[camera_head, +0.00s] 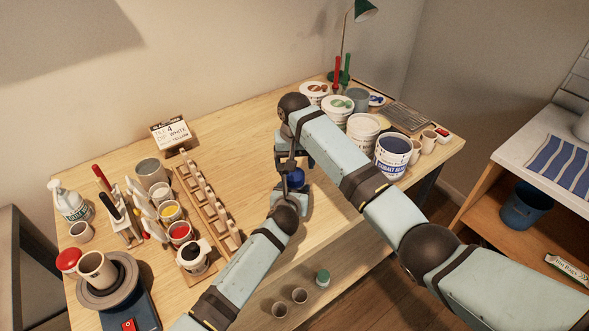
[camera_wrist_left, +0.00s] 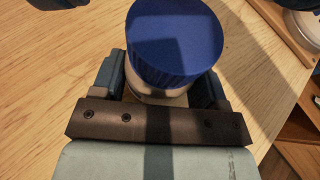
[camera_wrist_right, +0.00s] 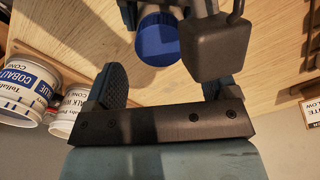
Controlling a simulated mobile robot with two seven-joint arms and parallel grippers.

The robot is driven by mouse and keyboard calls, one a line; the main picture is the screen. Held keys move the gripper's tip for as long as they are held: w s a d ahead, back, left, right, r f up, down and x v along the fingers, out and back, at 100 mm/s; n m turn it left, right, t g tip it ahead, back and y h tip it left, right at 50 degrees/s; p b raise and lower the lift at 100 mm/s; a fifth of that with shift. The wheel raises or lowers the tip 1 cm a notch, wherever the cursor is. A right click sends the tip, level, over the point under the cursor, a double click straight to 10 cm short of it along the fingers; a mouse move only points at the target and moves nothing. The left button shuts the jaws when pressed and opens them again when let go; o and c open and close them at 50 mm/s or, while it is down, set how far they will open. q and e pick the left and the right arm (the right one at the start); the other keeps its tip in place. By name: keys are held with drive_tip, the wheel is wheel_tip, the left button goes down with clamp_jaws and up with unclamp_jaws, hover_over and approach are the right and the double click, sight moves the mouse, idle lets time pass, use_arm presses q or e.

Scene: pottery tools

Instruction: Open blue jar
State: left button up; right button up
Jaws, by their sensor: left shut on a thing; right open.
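The blue jar has a ribbed blue lid (camera_wrist_left: 175,42) on a pale body (camera_wrist_left: 160,96). My left gripper (camera_wrist_left: 160,84) is shut on the body, below the lid, which sits on the jar. In the head view the blue lid (camera_head: 295,178) shows near the middle of the table, partly hidden by my arms. My right gripper (camera_wrist_right: 163,84) is open and empty. In the right wrist view the lid (camera_wrist_right: 158,40) shows beyond and between its fingers; I cannot tell the exact gap. In the head view my right arm hides most of its gripper.
A wooden rack (camera_head: 206,205) and paint cups stand left of my grippers. A large cobalt blue tub (camera_head: 392,155) and other tubs stand to the right. A pottery wheel (camera_head: 107,280) is at the front left. Bare tabletop (camera_head: 245,150) lies behind the jar.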

sight(295, 174)
wheel_tip(295, 174, up, 3)
drive_tip(key=m, duration=0.2)
drive_tip(key=shift+a+m, duration=0.1)
drive_tip(key=shift+m, duration=0.2)
wheel_tip(295, 174, down, 8)
drive_tip(key=shift+r, duration=0.2)
drive_tip(key=c, duration=0.9)
drive_tip(key=n, duration=0.2)
drive_tip(key=shift+n, duration=0.3)
